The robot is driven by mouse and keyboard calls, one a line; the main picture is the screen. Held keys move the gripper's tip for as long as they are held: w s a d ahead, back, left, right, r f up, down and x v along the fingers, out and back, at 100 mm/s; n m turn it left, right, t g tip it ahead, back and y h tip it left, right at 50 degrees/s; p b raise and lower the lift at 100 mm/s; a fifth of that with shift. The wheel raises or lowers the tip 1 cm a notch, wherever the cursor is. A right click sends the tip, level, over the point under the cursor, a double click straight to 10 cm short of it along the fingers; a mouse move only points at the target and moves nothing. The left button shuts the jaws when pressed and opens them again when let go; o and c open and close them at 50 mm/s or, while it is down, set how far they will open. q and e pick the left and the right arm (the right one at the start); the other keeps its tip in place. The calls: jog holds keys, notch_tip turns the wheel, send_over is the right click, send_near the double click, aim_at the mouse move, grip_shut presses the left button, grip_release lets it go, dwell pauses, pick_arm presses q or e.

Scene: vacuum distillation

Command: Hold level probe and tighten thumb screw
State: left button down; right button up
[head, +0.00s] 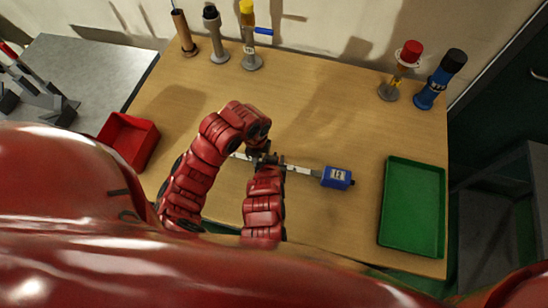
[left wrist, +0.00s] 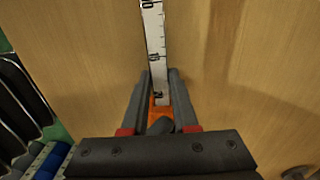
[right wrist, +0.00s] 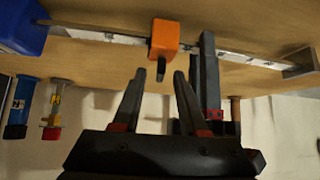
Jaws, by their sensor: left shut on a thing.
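The level probe has a blue head (head: 337,177) and a long pale scale rod (head: 301,170), held above the wooden table. My left gripper (left wrist: 160,74) is shut on the rod, whose scale runs between its fingers in the left wrist view. An orange block (right wrist: 165,37) sits around the rod, between the blue head and my left gripper. A dark thumb screw (right wrist: 161,74) sticks out of the block. My right gripper (right wrist: 160,74) is open, with its fingertips on either side of the screw and gaps visible. In the head view the grippers hide the block.
A green tray (head: 413,250) lies at the right and a red bin (head: 128,140) at the left. Several upright instruments stand along the back, including a blue one (head: 440,79) and a red-topped one (head: 400,72). The table's middle behind the grippers is clear.

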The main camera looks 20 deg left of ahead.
grip_shut()
jog(key=shift+s+a+m+h, duration=0.1)
jog(key=shift+a+m+h, duration=0.1)
jog(key=shift+m+h, duration=0.15)
jog(key=shift+m, duration=0.35)
jog(key=shift+d, duration=0.1)
grip_release()
